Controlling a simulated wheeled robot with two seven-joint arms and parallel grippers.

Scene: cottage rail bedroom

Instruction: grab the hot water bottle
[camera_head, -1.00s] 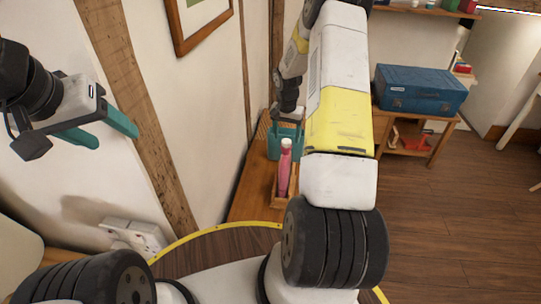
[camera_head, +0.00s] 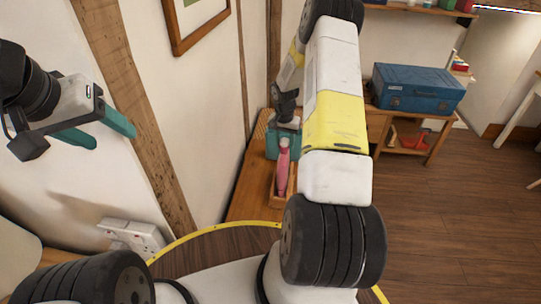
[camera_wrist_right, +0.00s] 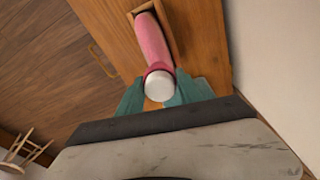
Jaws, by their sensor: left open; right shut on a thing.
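The hot water bottle is a pink bottle (camera_head: 283,172) standing in a small wooden holder (camera_head: 274,192) on a wooden bench. Its white cap (camera_wrist_right: 159,86) and pink body show in the right wrist view. My right gripper (camera_head: 284,142) is at the top of the bottle, its teal fingers on either side of the neck, shut on it. My left gripper (camera_head: 106,132) is open and empty at the left, beside the white wall and well away from the bottle.
The wooden bench (camera_head: 246,200) runs along the wall. A blue toolbox (camera_head: 418,88) sits on a low wooden shelf unit with a red item (camera_head: 412,138) below. Wall sockets (camera_head: 132,236) are at lower left. The floor at right is open.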

